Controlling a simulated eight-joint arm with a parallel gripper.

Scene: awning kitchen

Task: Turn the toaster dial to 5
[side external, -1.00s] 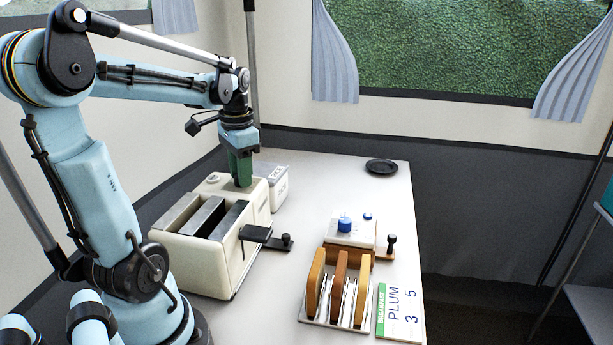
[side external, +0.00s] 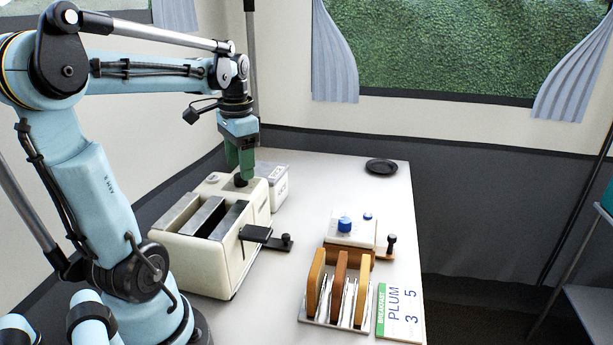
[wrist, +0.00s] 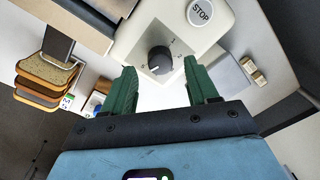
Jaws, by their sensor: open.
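The cream toaster (side external: 190,252) stands on the table beside my arm, with its long slots facing up. Its dark round dial (side external: 240,181) is on the top near the far end. My green-fingered gripper (side external: 240,169) points down just above the dial. In the wrist view its open fingers (wrist: 159,72) are spread on either side of the dial, holding nothing.
A round STOP button (wrist: 201,12) sits near the dial. A black lever (side external: 256,233) sticks out of the toaster's side. A rack with bread slices (side external: 340,282), a board with blue knobs (side external: 346,225), a PLUM 3 5 card (side external: 398,312) and a black plate (side external: 381,166) are on the table.

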